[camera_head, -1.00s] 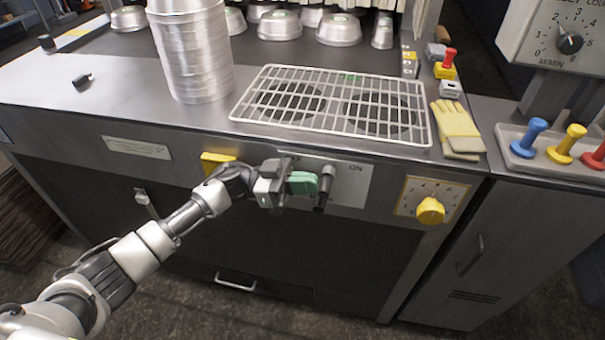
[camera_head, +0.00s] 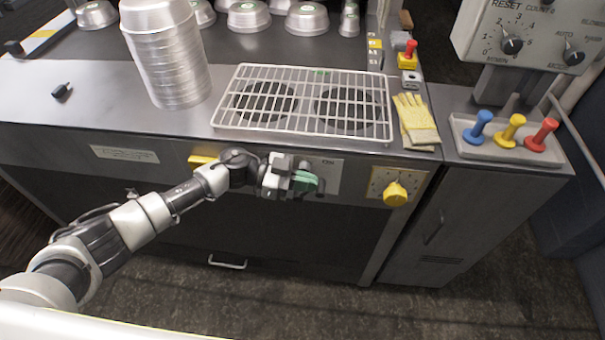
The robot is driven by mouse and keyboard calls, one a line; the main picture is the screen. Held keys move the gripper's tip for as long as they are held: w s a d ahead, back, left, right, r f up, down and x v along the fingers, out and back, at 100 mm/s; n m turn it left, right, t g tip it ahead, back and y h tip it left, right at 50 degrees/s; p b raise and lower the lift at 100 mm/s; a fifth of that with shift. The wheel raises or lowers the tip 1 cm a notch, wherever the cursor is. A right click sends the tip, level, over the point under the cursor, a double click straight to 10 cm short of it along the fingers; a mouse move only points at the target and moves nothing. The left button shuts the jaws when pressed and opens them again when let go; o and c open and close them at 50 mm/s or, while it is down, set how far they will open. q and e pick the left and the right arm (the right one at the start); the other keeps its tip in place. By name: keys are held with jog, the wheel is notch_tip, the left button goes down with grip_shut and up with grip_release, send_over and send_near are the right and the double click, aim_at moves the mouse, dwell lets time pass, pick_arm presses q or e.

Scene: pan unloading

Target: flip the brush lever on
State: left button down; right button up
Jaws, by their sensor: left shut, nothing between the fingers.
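The brush lever (camera_head: 320,187) is a dark handle on a pale plate (camera_head: 328,170) with "ON" lettering, on the front panel of the machine. My left gripper (camera_head: 306,182), with green finger pads, is shut and empty right at the lever. It covers most of the lever and the left part of the plate. I cannot tell whether the fingers touch the lever, nor which way the lever points. My right gripper is not in view.
A yellow dial (camera_head: 395,193) is right of the plate. A wire rack (camera_head: 300,72), stacked metal pans (camera_head: 165,60) and yellow gloves (camera_head: 415,120) lie on the counter. A tray with coloured pegs (camera_head: 505,152) stands at right. A drawer handle (camera_head: 228,263) sits low.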

pick_arm(q)
jog(key=shift+s+d+f, duration=0.1)
jog(key=shift+s+d, duration=0.05)
dwell(0.4)
jog(key=a+r+p, duration=0.1)
jog(key=a+r, duration=0.5)
jog(key=a, duration=0.6)
jog(key=shift+w+p, duration=0.3)
jog(key=shift+w, duration=0.05)
